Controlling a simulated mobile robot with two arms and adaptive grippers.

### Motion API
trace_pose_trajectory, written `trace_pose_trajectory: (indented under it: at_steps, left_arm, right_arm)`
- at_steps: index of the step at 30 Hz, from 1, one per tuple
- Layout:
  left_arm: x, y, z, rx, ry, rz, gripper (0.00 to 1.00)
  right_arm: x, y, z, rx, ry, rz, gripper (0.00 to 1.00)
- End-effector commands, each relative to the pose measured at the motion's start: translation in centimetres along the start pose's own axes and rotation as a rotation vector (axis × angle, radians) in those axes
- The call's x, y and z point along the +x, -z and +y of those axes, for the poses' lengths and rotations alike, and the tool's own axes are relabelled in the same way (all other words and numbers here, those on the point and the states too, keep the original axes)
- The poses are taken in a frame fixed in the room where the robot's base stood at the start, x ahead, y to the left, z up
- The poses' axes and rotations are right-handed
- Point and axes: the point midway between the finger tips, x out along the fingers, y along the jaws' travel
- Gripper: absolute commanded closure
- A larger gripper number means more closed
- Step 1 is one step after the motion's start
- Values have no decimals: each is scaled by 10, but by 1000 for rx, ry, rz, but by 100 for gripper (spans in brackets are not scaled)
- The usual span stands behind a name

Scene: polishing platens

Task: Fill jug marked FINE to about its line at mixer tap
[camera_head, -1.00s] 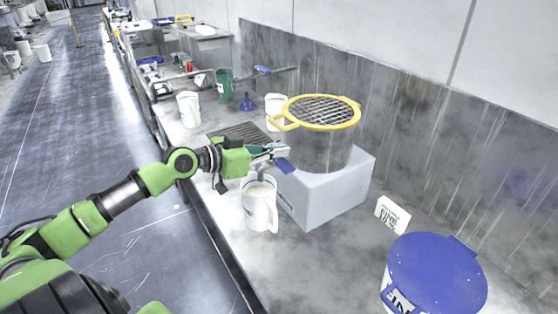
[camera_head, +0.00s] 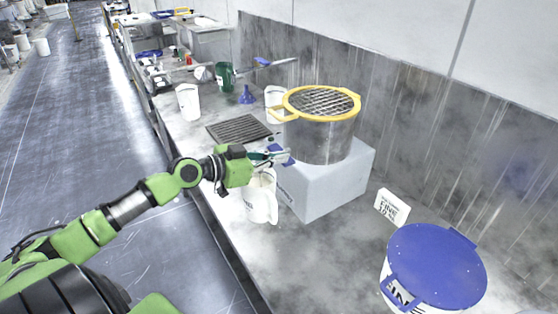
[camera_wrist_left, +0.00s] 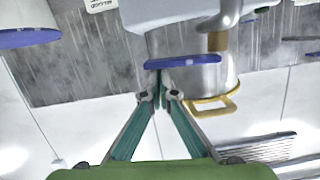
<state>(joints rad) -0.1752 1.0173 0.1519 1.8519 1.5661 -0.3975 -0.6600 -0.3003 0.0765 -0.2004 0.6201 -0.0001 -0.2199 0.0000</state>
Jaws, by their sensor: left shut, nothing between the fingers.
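The white jug (camera_head: 259,204) stands upright on the bench beside the grey block, with faint dark marking on its side. My left arm covers part of its mouth, so its fill level cannot be read. The mixer is a steel pot (camera_head: 322,141) with a yellow rim and mesh top, on the block. Its blue tap lever (camera_head: 289,161) is beside my left gripper (camera_head: 285,155). In the left wrist view the shut, empty fingertips (camera_wrist_left: 160,95) are close to the blue lever (camera_wrist_left: 182,65); contact cannot be told. My right gripper is out of view.
A blue-lidded bucket (camera_head: 437,265) and a FINE card (camera_head: 391,207) stand at the right. A drain grate (camera_head: 238,130), a blue funnel (camera_head: 247,95), a green jug (camera_head: 225,78) and white jugs (camera_head: 188,102) (camera_head: 274,104) are farther back.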

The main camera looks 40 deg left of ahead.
Motion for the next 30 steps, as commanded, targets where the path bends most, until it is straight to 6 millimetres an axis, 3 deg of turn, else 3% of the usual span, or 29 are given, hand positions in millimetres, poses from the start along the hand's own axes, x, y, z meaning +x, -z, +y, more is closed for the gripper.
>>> trace_pose_trajectory:
  at_steps: [1, 9, 25, 30]
  left_arm:
    - [3, -13, 1, 39, 9, -2, 100]
    - [7, -30, 2, 214, 51, -4, 100]
    - [5, -23, 1, 208, 51, -4, 100]
    - [4, -9, 0, 209, 52, -2, 100]
  right_arm:
    - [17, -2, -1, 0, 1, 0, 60]
    - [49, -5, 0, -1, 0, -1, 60]
    - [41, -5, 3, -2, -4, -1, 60]
    - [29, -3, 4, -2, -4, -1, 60]
